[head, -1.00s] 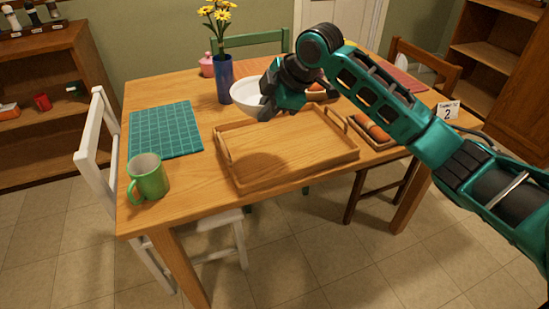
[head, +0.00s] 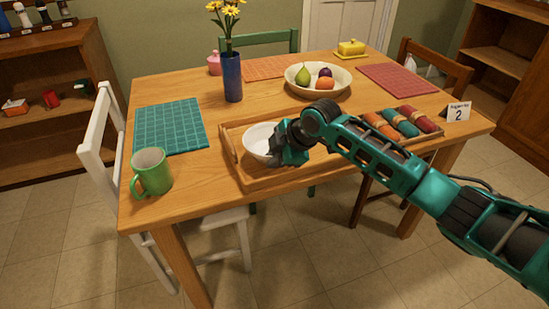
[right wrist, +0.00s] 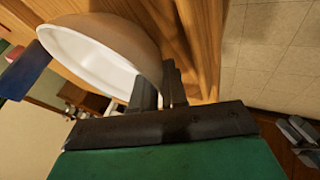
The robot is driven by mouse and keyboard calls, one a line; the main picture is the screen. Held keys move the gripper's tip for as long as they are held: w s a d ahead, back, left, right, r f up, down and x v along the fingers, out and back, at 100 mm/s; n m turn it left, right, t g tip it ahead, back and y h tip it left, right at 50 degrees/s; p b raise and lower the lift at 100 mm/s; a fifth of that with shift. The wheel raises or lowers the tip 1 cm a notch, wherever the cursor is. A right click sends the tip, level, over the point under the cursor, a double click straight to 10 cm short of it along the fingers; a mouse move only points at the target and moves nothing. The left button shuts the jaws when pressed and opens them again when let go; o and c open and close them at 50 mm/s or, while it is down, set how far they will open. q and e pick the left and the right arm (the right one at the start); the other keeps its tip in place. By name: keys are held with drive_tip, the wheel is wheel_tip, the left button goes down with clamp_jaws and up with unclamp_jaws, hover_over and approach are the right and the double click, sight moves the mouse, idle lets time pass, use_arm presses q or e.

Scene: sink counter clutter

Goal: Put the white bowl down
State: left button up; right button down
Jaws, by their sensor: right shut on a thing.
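The white bowl (head: 260,139) is in the head view, upright, low over or resting on the left part of the wooden tray (head: 237,165). I cannot tell whether its base touches the tray. My right gripper (head: 285,146) is shut on the bowl's right rim. In the right wrist view the fingers (right wrist: 160,90) grip the edge of the bowl (right wrist: 100,50). The gripper and arm hide part of the tray's middle and right. My left gripper is not in view.
A green mug (head: 151,174) and teal placemat (head: 169,124) are left of the tray. A blue vase (head: 232,78) and fruit bowl (head: 317,90) stand behind it. Rolled napkins (head: 402,122) and a number card (head: 457,111) are to the right.

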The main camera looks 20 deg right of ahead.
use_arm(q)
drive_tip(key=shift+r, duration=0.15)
use_arm(e)
drive_tip(key=c, duration=1.6)
unclamp_jaws()
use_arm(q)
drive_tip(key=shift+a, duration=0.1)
use_arm(e)
drive_tip(key=o, duration=0.4)
drive_tip(key=shift+o, duration=0.2)
drive_tip(key=shift+r, duration=0.1)
